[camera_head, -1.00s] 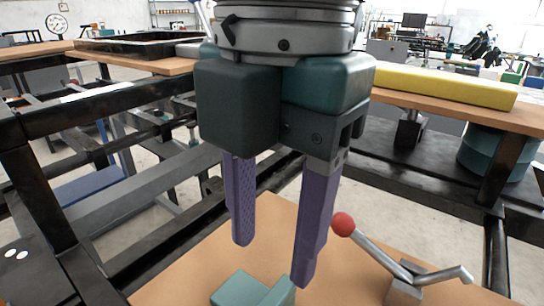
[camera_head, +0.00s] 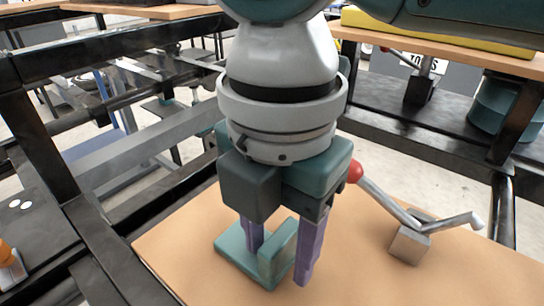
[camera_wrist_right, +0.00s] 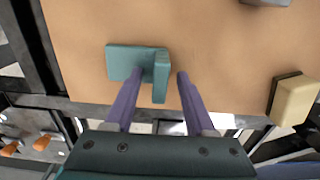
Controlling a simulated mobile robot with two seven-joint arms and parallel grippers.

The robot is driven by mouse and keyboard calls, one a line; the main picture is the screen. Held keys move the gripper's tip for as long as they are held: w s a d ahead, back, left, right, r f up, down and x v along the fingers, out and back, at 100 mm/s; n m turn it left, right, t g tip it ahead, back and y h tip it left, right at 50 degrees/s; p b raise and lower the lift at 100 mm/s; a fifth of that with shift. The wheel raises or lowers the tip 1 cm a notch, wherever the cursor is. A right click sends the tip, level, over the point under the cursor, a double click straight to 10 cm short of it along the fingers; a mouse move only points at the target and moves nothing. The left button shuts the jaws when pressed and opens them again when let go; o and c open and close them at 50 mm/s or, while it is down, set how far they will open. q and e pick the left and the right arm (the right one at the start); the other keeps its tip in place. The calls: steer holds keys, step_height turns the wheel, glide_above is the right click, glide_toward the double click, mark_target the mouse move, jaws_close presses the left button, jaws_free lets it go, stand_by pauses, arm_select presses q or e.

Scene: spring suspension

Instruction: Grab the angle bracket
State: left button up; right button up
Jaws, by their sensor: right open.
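The angle bracket is a teal L-shaped piece (camera_head: 236,262) on the wooden tabletop, with a flat base plate and an upright plate. It also shows in the right wrist view (camera_wrist_right: 124,60). My right gripper (camera_head: 279,263) points down over it with its purple fingers apart. In the wrist view the right gripper's fingers (camera_wrist_right: 161,75) stand on either side of the upright plate, with a visible gap to the right finger. One finger is partly hidden behind the bracket in the head view. My left gripper is not in view.
A metal lever with a red ball (camera_head: 355,171) and a small grey block (camera_head: 409,246) stands right of the gripper. A cream block (camera_wrist_right: 293,98) lies at the right in the wrist view. Black frame beams surround the wooden tabletop (camera_head: 370,280). Its front right area is clear.

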jaws_close()
stand_by(0.3)
stand_by(1.1)
